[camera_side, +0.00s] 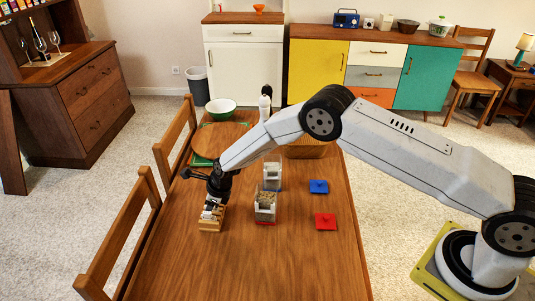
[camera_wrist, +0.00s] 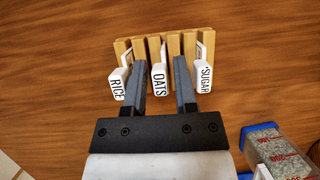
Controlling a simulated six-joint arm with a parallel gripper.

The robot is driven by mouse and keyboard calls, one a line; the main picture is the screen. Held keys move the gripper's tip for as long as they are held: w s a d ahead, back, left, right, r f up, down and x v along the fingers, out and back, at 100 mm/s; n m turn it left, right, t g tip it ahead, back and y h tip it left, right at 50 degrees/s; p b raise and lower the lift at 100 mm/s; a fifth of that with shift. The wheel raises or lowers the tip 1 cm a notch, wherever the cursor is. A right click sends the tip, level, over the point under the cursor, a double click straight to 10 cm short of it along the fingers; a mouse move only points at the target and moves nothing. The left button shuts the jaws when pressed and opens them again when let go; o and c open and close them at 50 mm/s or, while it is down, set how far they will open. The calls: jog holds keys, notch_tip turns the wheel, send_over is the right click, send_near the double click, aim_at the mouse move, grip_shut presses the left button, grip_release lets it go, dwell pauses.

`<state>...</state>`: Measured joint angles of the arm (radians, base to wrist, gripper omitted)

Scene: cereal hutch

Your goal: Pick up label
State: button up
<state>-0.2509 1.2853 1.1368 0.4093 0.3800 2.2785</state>
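Three white labels stand in a slotted wooden rack (camera_wrist: 175,42) in the wrist view. The RICE label (camera_wrist: 117,86) is on the left, the OATS label (camera_wrist: 159,80) in the middle and the SUGAR label (camera_wrist: 205,78) on the right. My gripper (camera_wrist: 159,72) is open, with one finger on each side of the OATS label. I cannot tell whether the fingers touch it. In the side view my gripper (camera_side: 216,198) is low over the rack (camera_side: 210,222), which partly hides behind it.
Two clear canisters stand to the right of the rack, a nearer one (camera_side: 265,207) and a farther one (camera_side: 272,176). A blue lid (camera_side: 319,187) and a red lid (camera_side: 326,222) lie farther right. Bare table (camera_side: 270,265) lies in front.

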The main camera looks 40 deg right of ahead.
grip_shut()
jog(key=shift+r, duration=0.1)
jog(key=shift+r, duration=0.65)
jog(key=s+d+r, duration=0.3)
jog(key=s+r, duration=0.8)
jog(key=s, duration=0.2)
jog(key=shift+s+d+r, duration=0.25)
jog(key=shift+s, duration=0.05)
dwell(0.3)
jog(key=d+r, duration=0.2)
jog(key=d, duration=0.4)
jog(key=shift+w+d+r, duration=0.25)
jog(key=shift+w+d, duration=0.15)
